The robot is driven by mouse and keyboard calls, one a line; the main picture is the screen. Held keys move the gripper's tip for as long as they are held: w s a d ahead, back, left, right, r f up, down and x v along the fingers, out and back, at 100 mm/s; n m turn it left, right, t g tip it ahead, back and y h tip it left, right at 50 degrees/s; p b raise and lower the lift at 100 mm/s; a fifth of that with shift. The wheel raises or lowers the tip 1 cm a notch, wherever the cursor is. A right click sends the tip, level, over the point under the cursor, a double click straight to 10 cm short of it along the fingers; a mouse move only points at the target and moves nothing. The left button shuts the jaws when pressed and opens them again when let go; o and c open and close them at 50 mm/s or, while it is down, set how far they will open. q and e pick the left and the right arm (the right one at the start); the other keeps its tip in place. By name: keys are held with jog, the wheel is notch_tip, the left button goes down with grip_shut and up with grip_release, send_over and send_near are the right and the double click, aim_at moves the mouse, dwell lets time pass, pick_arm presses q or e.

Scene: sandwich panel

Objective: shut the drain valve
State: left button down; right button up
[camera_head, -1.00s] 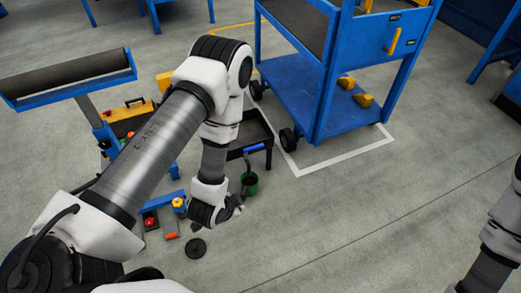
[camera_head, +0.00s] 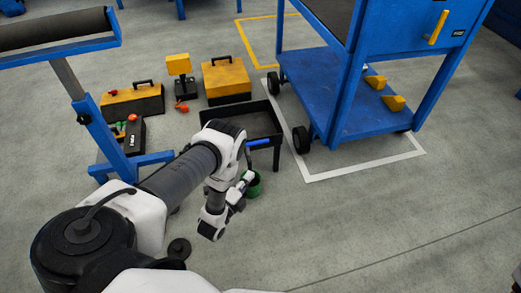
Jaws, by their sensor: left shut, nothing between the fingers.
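The drain valve's blue lever (camera_head: 260,143) lies nearly level at the front edge of the black tray (camera_head: 272,107) on legs. A green bucket (camera_head: 254,186) stands on the floor below the tray, partly hidden by my left gripper. My left gripper (camera_head: 244,182) is shut and empty. In the picture it is just below the lever and overlaps the bucket's left side; I cannot tell whether it touches either. The valve body is mostly hidden behind my left arm. My right gripper is out of view.
A blue cart (camera_head: 318,85) stands right of the tray. Yellow-and-black toolboxes (camera_head: 226,80) stand behind it. A blue roller stand (camera_head: 103,130) is at left. A dark round disc (camera_head: 179,249) lies on the floor near my left arm. The floor at lower right is clear.

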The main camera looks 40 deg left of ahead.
pick_arm(q)
jog(key=w+a+b, duration=0.3)
jog(key=w+b, duration=0.9)
jog(key=shift+w+a, duration=0.35)
jog(key=shift+a, duration=0.05)
